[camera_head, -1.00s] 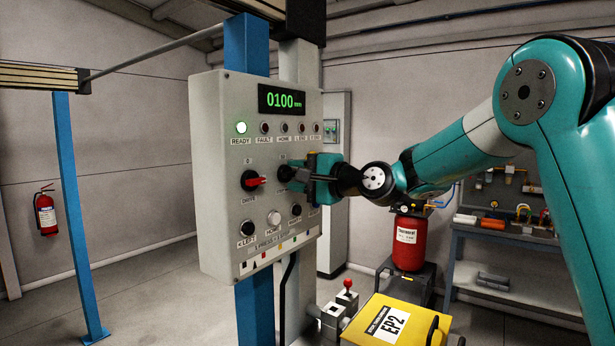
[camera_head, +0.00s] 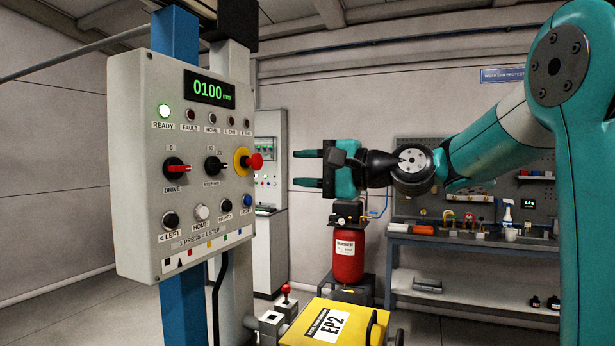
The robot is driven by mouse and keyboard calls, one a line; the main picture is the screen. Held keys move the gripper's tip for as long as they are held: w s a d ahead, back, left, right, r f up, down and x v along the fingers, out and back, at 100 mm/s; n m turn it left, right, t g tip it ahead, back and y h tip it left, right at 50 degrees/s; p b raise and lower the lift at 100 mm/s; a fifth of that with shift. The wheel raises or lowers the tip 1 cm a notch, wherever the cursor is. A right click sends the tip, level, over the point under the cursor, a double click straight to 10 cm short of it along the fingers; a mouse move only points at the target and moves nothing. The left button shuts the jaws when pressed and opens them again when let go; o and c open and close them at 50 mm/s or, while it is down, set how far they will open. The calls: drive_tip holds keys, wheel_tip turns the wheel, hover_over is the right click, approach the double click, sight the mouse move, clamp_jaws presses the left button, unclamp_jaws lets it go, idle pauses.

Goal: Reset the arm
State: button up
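My gripper (camera_head: 308,168) is at the middle of the view, held level and pointing left. The red-handled DRIVE switch (camera_head: 176,169), the black STEP knob (camera_head: 214,167) and the red emergency stop button (camera_head: 254,161) all show unobstructed. A lower row of buttons includes a white HOME button (camera_head: 201,212).
A yellow EP2 case (camera_head: 352,316) stands low at the front, with a red-knobbed lever (camera_head: 286,290) beside it. A red tank (camera_head: 348,256) stands behind. A workbench (camera_head: 470,241) with tools is at the back right. Open air lies between panel and gripper.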

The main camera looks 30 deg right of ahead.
idle(0.5)
drive_tip(key=s+a+f+n+g+h, duration=0.1)
drive_tip(key=s+a+f+n+g, duration=0.3)
drive_tip(key=a+f, duration=0.25)
drive_tip(key=s+a+f+n+g, duration=0.4)
drive_tip(key=a+f+n, duration=0.15)
drive_tip(key=a, duration=0.25)
drive_tip(key=s+f+n+g+h, duration=0.2)
drive_tip(key=s+f+n+g, duration=0.1)
drive_tip(key=s+f, duration=0.3)
drive_tip(key=s+f+n+g+h, duration=0.3)
drive_tip(key=s+f+n, duration=0.2)
drive_tip(key=s, duration=0.6)
drive_tip(key=shift+s+a+f+n+g, duration=0.25)
drive_tip(key=shift+a+f+n+g, duration=0.1)
drive_tip(key=shift+f, duration=0.5)
clamp_jaws()
idle(0.3)
